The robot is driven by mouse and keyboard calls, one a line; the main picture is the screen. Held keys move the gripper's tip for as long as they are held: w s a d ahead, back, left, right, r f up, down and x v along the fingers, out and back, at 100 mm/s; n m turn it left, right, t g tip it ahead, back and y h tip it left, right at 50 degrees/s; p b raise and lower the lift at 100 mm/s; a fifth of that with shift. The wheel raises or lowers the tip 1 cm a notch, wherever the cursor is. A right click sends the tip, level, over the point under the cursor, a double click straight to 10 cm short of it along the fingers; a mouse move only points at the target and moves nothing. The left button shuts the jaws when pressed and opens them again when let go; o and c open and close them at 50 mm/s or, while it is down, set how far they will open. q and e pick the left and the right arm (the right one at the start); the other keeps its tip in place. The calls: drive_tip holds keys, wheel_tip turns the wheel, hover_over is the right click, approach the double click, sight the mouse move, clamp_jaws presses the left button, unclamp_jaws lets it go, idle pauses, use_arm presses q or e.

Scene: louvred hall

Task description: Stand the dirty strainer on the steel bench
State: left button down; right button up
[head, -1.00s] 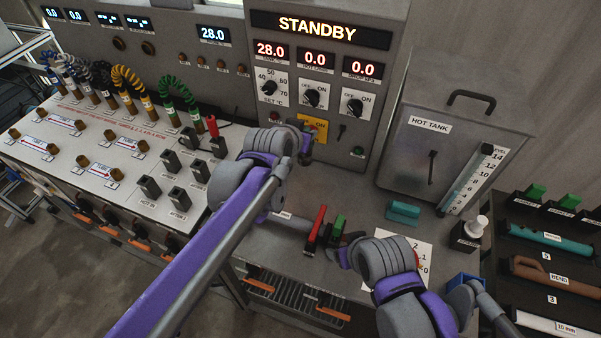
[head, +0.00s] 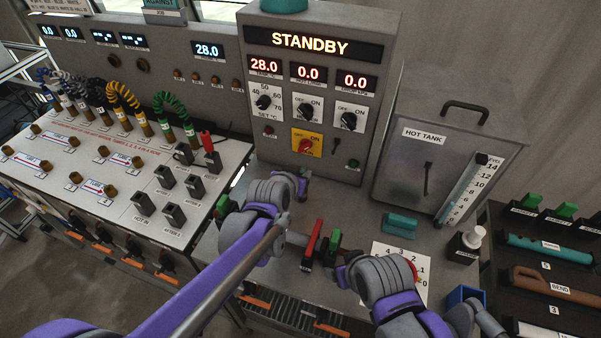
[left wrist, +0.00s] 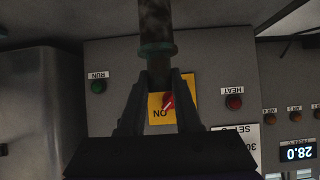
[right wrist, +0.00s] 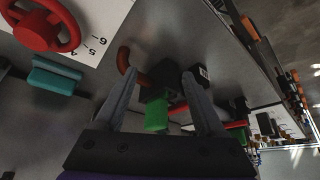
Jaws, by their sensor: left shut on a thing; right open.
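The strainer (left wrist: 157,22), a dark mottled cylinder with a teal band at its lower end, is held between the fingers of my left gripper (left wrist: 158,80) in the left wrist view. In the head view my left gripper (head: 302,184) is over the steel bench (head: 345,205), in front of the control cabinet; I cannot make out the strainer there. I cannot tell whether the strainer touches the bench. My right gripper (right wrist: 155,92) is open, its fingers either side of a green handle (right wrist: 157,112), without visible grip on it.
Red (head: 313,243) and green (head: 334,240) lever handles stand at the bench front. A teal block (head: 400,223), a numbered white card (head: 395,255) and the hot tank (head: 430,150) are to the right. The yellow-backed red switch (head: 306,145) is on the cabinet behind.

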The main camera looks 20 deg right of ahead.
use_arm(q)
drive_tip(key=c, duration=0.6)
unclamp_jaws()
drive_tip(key=shift+r, duration=0.2)
drive_tip(key=v, duration=1.2)
drive_tip(key=shift+p, duration=0.3)
drive_tip(key=shift+a+f, duration=0.1)
drive_tip(key=shift+f, duration=0.05)
drive_tip(key=s+a+f+n+g+y, duration=0.1)
drive_tip(key=s+a+f+n+y, duration=0.1)
drive_tip(key=s+a, duration=0.4)
drive_tip(key=s+a+f+n+g+y, duration=0.1)
drive_tip(key=s+a+f, duration=0.3)
drive_tip(key=a, duration=0.7)
drive_tip(key=s+a+f+n+g+y, duration=0.1)
drive_tip(key=s+a+f+n+y, duration=0.2)
drive_tip(key=s+a, duration=0.5)
drive_tip(key=shift+a+f+n+g, duration=0.3)
drive_tip(key=shift+a+f+n, duration=0.15)
drive_tip(key=shift+a, duration=0.35)
